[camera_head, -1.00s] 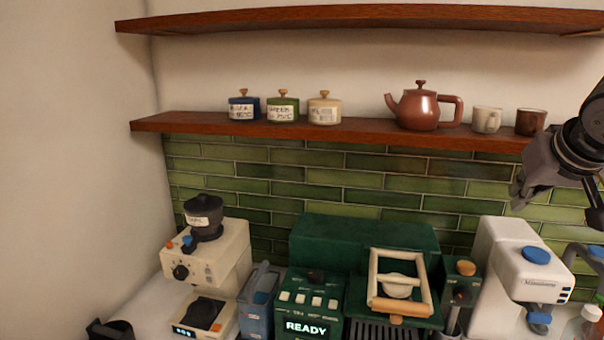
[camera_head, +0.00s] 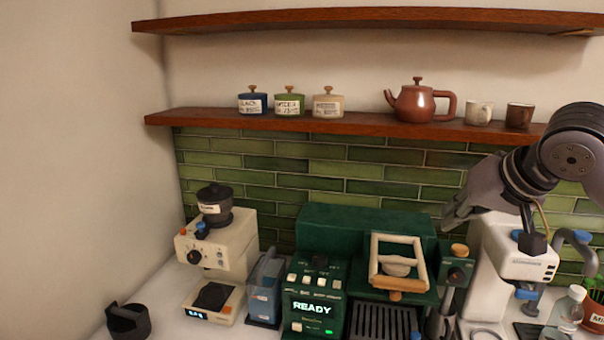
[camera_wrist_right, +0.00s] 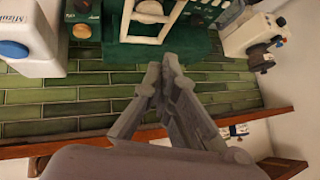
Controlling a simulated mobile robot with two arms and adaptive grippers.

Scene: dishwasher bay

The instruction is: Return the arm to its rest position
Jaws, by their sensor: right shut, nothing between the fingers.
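My right gripper (camera_head: 460,215) comes in from the right in the head view, in front of the green tiles and beside the white machine (camera_head: 495,265). In the right wrist view my right gripper (camera_wrist_right: 158,72) is shut and empty, its two fingertips together. It appears to touch nothing. My right arm's dark wrist covers part of the tiles and the top of the white machine. My left gripper is not in view.
The green coffee machine (camera_head: 320,220) shows READY at the counter's middle. A cream grinder (camera_head: 235,250) stands left, and a clear bottle (camera_head: 568,310) at right. The lower shelf (camera_head: 330,127) above holds a teapot (camera_head: 418,103), two cups and three lidded canisters.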

